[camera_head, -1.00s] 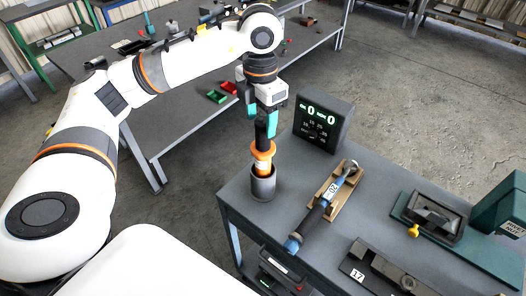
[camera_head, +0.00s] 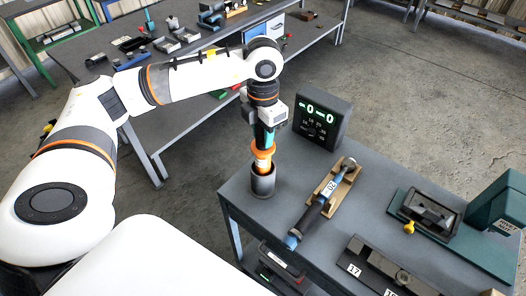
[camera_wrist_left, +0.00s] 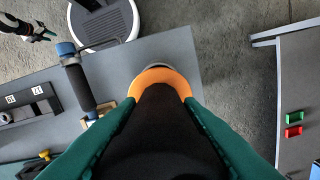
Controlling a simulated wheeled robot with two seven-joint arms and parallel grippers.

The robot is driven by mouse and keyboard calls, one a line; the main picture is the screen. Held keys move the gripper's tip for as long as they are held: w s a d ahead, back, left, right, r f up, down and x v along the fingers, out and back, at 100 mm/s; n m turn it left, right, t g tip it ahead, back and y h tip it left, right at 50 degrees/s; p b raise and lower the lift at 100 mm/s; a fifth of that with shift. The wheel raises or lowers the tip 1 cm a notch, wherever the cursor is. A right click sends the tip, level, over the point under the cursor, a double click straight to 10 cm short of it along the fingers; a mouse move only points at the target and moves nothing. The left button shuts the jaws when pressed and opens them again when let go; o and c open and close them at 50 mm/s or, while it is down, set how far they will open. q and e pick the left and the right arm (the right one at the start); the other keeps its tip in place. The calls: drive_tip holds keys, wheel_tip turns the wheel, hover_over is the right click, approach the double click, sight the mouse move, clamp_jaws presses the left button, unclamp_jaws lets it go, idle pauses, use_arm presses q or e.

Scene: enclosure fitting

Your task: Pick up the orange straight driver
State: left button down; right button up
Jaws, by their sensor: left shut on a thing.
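The orange straight driver (camera_head: 262,155) stands upright with its lower end in a dark grey cup-shaped holder (camera_head: 263,185) at the near left corner of the table. My left gripper (camera_head: 265,135) comes down from above and is shut on the driver's black upper part. In the left wrist view the teal fingers lie on both sides of the black grip, and the orange collar (camera_wrist_left: 160,78) shows beyond it. The driver's lower end is hidden in the holder.
A blue angled driver (camera_head: 312,215) lies on a wooden cradle (camera_head: 342,186) right of the holder. A display box (camera_head: 322,122) with green digits stands behind. A green fixture (camera_head: 432,215) and a dark numbered block (camera_head: 375,268) occupy the right side.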

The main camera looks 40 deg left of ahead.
use_arm(q)
drive_tip(key=shift+w+r, duration=0.1)
drive_tip(key=shift+r, duration=0.1)
drive_tip(key=shift+r, duration=0.5)
wheel_tip(320, 180, up, 6)
drive_tip(key=shift+f+b, duration=0.1)
drive_tip(key=shift+b, duration=0.9)
wheel_tip(320, 180, up, 14)
drive_tip(key=p, duration=0.4)
drive_tip(key=shift+f, duration=0.1)
